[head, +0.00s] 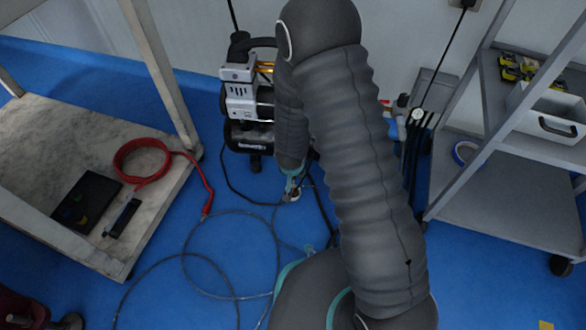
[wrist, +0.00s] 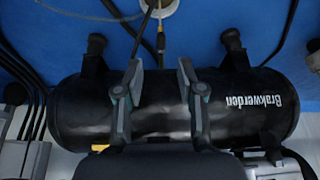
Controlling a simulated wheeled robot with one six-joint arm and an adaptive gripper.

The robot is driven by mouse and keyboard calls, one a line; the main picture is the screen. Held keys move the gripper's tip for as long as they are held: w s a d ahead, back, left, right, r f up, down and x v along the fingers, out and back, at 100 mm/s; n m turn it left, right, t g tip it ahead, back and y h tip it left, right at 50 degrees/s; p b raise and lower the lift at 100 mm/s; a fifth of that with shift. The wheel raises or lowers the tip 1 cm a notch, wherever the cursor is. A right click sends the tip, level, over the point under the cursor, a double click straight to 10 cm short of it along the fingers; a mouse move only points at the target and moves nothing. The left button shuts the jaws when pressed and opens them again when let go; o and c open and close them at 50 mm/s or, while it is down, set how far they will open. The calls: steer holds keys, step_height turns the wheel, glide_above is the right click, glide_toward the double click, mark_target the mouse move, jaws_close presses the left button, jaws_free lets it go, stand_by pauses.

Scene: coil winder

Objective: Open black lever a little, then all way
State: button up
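The black compressor tank (wrist: 75,112) with upside-down white lettering fills the middle of the wrist view. The compressor (head: 245,100) also shows in the head view, by the wall. My gripper (wrist: 158,72) is open and empty, its two fingers apart in front of the tank. In the head view my gripper (head: 292,183) points down beside the compressor. A brass fitting (wrist: 161,43) with a dark line shows beyond the fingertips. A thin dark piece (wrist: 142,30) slants beside it; I cannot tell whether it is the black lever or a hose.
A white round object (wrist: 163,8) lies at the top of the wrist view. Thin hoses (head: 232,213) loop over the blue floor. A marble-topped table (head: 60,130) with a red hose (head: 144,172) stands left; a grey shelf (head: 500,200) stands right.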

steer(key=shift+v, duration=2.4)
steer(key=shift+s, duration=0.1)
steer(key=s+a+f+g+y, duration=0.1)
steer(key=s+a+g, duration=0.2)
steer(key=s, duration=0.2)
steer(key=s+r+n+g+y+p, duration=0.1)
steer(key=s+r+n+g+y, duration=0.1)
steer(key=s+r, duration=0.4)
steer(key=s+d+r+t+h+p, duration=0.1)
steer(key=d+r, duration=0.5)
steer(key=r, duration=0.7)
steer(key=s+d+r+t+p, duration=0.3)
steer(key=s+d+r+p, duration=0.2)
steer(key=r, duration=0.9)
steer(key=s+d+r+t+h+p, duration=0.1)
steer(key=d+r, duration=0.6)
steer(key=r, duration=0.7)
steer(key=s+t+p, duration=0.1)
steer(key=s+p, duration=0.1)
steer(key=shift+s+m+h, duration=0.25)
steer(key=shift+m+h, duration=0.05)
